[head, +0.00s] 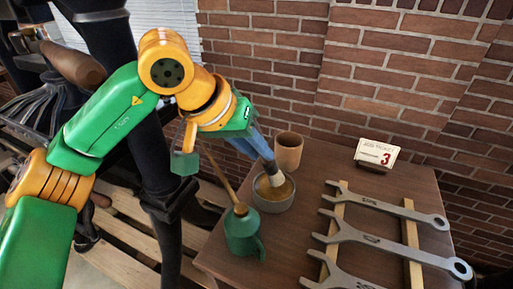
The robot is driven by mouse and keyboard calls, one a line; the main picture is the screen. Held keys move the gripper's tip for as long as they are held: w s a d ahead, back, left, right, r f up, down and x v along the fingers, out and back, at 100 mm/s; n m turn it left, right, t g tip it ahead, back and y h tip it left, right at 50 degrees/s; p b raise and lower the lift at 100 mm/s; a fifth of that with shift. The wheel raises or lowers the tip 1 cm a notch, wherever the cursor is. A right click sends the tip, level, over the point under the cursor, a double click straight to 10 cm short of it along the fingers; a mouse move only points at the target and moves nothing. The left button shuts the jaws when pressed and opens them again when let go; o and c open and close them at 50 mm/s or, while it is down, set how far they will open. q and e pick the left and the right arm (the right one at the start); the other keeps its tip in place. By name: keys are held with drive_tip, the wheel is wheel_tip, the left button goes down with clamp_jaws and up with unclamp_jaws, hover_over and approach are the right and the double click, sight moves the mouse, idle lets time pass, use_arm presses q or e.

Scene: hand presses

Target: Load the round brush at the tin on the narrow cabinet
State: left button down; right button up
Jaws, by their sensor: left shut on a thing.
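My left gripper (264,150) reaches down from the left over the tin. It is shut on the round brush (277,178), whose pale lower end shows below the fingers. The brush points down and slightly right, with its tip inside the tin's opening. The tin (272,205) is a round grey pot with a brownish filling, standing on the brown cabinet top (303,195). Whether the tip touches the filling is hard to tell. The upper brush is hidden by the gripper. My right gripper is out of view.
A green oil can (243,238) with a long spout stands just left and in front of the tin. A brown cup (289,152) stands behind it. Several wrenches (380,241) lie on wooden strips at right.

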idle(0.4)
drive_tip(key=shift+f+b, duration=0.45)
drive_tip(key=shift+b, duration=0.05)
idle(1.3)
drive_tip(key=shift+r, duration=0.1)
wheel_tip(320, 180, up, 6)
drive_tip(key=p, duration=0.6)
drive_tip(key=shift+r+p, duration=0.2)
drive_tip(key=shift+p, duration=0.15)
